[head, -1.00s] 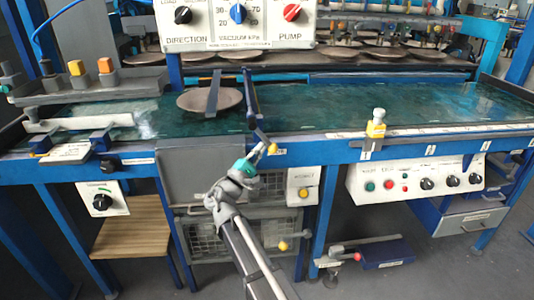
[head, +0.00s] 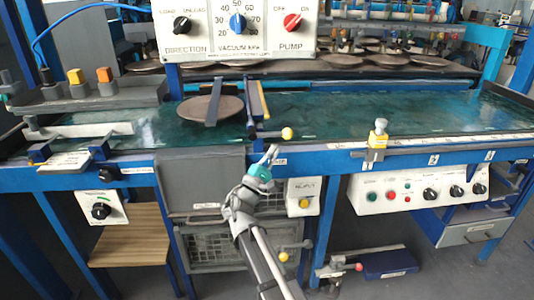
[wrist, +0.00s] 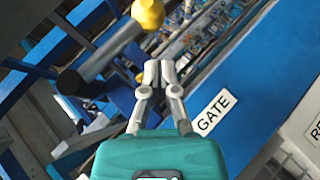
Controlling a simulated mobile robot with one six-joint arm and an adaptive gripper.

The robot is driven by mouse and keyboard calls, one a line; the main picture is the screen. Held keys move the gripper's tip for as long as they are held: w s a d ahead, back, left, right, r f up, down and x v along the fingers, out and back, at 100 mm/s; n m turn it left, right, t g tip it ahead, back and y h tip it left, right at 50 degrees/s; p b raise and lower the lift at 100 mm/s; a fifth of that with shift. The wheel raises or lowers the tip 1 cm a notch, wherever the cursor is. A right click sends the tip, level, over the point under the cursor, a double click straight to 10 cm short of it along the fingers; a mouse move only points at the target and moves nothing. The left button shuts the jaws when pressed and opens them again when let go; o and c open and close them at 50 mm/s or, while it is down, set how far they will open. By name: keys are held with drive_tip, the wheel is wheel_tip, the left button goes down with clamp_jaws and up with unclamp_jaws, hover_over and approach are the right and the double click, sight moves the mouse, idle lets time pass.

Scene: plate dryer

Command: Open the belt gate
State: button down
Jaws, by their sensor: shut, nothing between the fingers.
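The belt gate (head: 254,98) is a dark bar with a yellow strip, standing across the green belt right of a round brown plate (head: 228,108). Its short lever ends in a yellow ball knob (head: 287,133) at the belt's front edge. In the wrist view the knob (wrist: 148,12) and its dark grey rod (wrist: 110,52) lie ahead and left of the fingertips. My gripper (head: 273,151) is shut and empty, just below the knob and apparently apart from it. In the wrist view the gripper (wrist: 159,66) is left of the white GATE label (wrist: 214,113).
A control panel (head: 270,30) hangs above the belt. The belt (head: 340,110) is clear right of the gate.

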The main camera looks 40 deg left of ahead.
drive_tip(key=shift+w+d+r+p, duration=0.3)
drive_tip(key=shift+r+p, duration=0.2)
drive_tip(key=shift+r, duration=0.15)
drive_tip(key=shift+w+d+r+p, duration=0.3)
drive_tip(key=shift+r+p, duration=0.2)
drive_tip(key=shift+r, duration=0.1)
drive_tip(key=shift+f, duration=0.15)
drive_tip(key=s+d+f+b, duration=0.3)
drive_tip(key=d+f+b, duration=0.1)
drive_tip(key=f+b, duration=0.4)
drive_tip(key=shift+s, duration=0.35)
idle(0.8)
